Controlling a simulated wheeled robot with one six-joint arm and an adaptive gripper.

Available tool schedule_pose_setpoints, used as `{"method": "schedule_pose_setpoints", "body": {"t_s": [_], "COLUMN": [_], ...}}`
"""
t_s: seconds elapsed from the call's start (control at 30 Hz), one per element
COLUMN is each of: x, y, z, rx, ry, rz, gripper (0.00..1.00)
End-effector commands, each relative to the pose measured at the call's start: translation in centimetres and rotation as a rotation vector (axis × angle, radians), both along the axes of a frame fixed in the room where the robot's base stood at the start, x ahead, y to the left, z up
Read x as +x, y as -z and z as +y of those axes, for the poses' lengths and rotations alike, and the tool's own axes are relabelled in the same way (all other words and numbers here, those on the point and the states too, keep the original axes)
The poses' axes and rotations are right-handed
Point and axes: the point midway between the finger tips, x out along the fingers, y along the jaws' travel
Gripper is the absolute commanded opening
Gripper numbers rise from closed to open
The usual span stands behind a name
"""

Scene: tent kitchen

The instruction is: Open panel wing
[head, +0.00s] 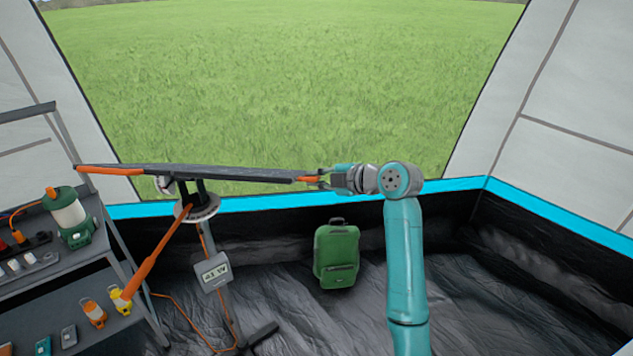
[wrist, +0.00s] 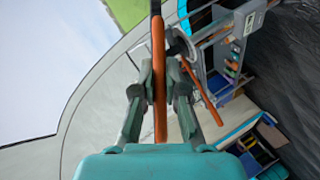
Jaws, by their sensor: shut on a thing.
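A long, dark panel (head: 235,174) lies almost edge-on on top of a stand in the head view. It has an orange part at its left end (head: 110,170) and an orange tip (head: 306,179) at its right end. My gripper (head: 322,179) reaches from the right and is shut on the right orange tip. In the wrist view an orange bar (wrist: 159,60) runs between the two fingers of the gripper (wrist: 160,92). The panel's face is hidden, so I cannot tell how far the wing is unfolded.
The stand (head: 216,275) has a round plate (head: 198,208) and an orange lever (head: 155,252) slanting down left. A shelf rack (head: 125,268) with a lantern (head: 68,217) stands at the left. A green backpack (head: 336,255) sits behind on the floor. The right floor is clear.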

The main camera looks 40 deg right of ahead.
Motion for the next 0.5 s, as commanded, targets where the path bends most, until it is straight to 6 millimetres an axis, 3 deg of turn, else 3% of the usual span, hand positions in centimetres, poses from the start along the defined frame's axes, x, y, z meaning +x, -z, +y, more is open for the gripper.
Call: {"method": "schedule_pose_setpoints", "body": {"t_s": [0.27,0.3,0.37,0.4,0.5], "x": [0.15,0.15,0.14,0.14,0.11], "y": [-0.75,-0.77,-0.76,-0.71,-0.57], "z": [0.12,0.11,0.11,0.09,0.04], "rx": [-0.004,-0.005,-0.005,-0.005,-0.003], "ry": [-0.001,-0.001,0.000,0.000,0.000], "rz": [-0.017,-0.017,-0.017,-0.016,-0.013], "gripper": [0.00,0.18,0.33,0.37,0.37]}}
